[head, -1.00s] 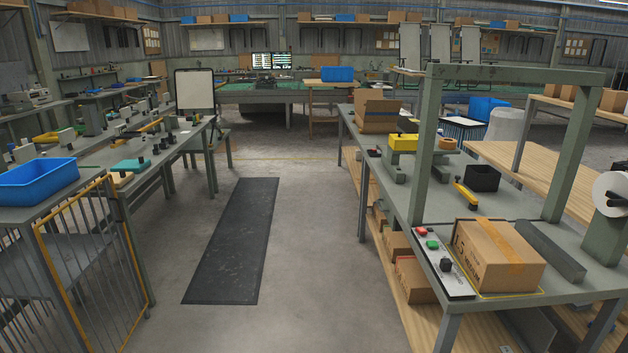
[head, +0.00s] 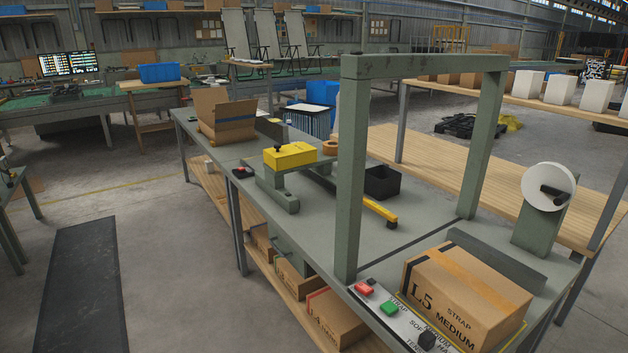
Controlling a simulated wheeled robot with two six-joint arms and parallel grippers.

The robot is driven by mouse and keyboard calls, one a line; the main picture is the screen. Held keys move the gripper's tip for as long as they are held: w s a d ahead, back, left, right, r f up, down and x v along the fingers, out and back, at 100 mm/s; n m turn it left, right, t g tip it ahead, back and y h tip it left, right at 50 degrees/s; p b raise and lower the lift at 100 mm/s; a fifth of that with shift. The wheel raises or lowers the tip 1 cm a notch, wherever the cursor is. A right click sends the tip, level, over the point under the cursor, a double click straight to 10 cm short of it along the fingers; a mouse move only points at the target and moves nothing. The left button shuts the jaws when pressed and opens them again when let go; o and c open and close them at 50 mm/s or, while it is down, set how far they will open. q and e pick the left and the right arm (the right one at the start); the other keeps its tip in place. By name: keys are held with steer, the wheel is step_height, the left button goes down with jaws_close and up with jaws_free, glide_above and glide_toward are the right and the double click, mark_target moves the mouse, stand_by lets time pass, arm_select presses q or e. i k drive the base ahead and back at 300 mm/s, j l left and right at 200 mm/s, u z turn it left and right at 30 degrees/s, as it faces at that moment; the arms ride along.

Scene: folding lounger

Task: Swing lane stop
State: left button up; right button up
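No part is plainly marked as the lane stop, so I cannot tell which one it is. A bar with a yellow end (head: 381,212) lies low over the grey-green bench (head: 420,222), behind the green portal frame (head: 352,165). A yellow block (head: 290,155) with a black knob sits on a green stand left of it. A carton marked L5 strap medium (head: 462,295) rests on the bench in front of the frame, beside a grey upright rail (head: 497,258). A panel (head: 402,322) with a red button (head: 364,288), a green button (head: 389,307) and a black knob (head: 427,341) is at the front edge. Neither gripper shows.
An open carton (head: 224,115) stands at the bench's far end, and a black bin (head: 382,182) behind the bar. A white roll (head: 548,187) stands at right. Cartons (head: 335,318) fill the lower shelf. Floor around the dark mat (head: 82,285) is clear.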

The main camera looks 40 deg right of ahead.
mark_target(381, 211)
steer(key=i+j+z, duration=0.1)
steer(key=i+z, duration=0.3)
steer(key=i+j+z, duration=0.15)
steer(key=i+z, duration=0.2)
steer(key=i+j+z, duration=0.55)
steer(key=z, duration=0.25)
steer(key=j, duration=0.1)
